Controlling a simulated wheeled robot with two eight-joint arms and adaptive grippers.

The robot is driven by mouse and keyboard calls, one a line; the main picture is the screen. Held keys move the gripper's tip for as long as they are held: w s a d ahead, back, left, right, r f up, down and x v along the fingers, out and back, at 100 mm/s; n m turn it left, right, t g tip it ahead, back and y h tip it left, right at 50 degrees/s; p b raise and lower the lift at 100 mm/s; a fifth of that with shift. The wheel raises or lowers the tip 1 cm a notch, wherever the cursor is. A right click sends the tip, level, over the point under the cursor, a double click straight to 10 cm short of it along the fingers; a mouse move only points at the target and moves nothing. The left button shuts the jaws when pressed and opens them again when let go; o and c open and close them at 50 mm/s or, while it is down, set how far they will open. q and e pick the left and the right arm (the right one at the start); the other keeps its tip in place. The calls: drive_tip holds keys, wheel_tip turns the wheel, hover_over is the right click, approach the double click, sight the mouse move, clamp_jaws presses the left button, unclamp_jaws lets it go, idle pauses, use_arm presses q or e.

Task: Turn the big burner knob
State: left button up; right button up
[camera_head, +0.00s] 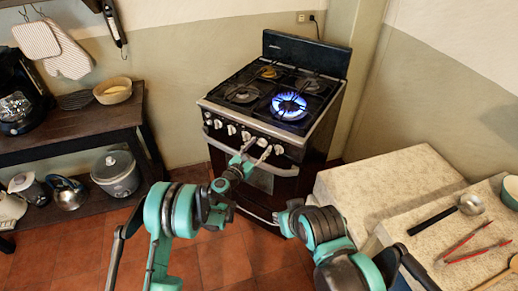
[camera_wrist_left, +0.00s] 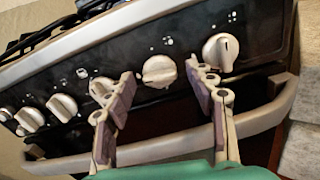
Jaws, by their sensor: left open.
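The black stove (camera_head: 262,117) stands against the back wall, with a row of several white knobs along its front panel. A blue flame burns on the front right burner (camera_head: 289,105). My left gripper (camera_head: 258,151) is at the panel, its fingers open. In the left wrist view, one white knob (camera_wrist_left: 158,70) lies between the spread fingertips (camera_wrist_left: 160,80); contact cannot be told. The rightmost knob (camera_wrist_left: 220,51) is just right of the right finger. Another knob (camera_wrist_left: 102,88) is partly behind the left finger. My right arm shows, but its fingers do not.
The oven handle (camera_wrist_left: 170,147) runs below the knobs, under my left fingers. A pale counter (camera_head: 385,185) stands at the right, with a ladle (camera_head: 470,204) and red-handled tongs (camera_head: 470,240). A dark wooden shelf (camera_head: 80,125) is at the left.

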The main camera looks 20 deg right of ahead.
use_arm(q)
drive_tip(key=c, duration=1.1)
drive_tip(key=shift+c, duration=0.2)
drive_tip(key=shift+m, duration=0.4)
drive_tip(key=m, duration=0.3)
drive_tip(key=shift+m, duration=0.3)
drive_tip(key=m, duration=0.3)
drive_tip(key=shift+m, duration=0.3)
drive_tip(key=m, duration=0.4)
drive_tip(key=shift+m, duration=2.2)
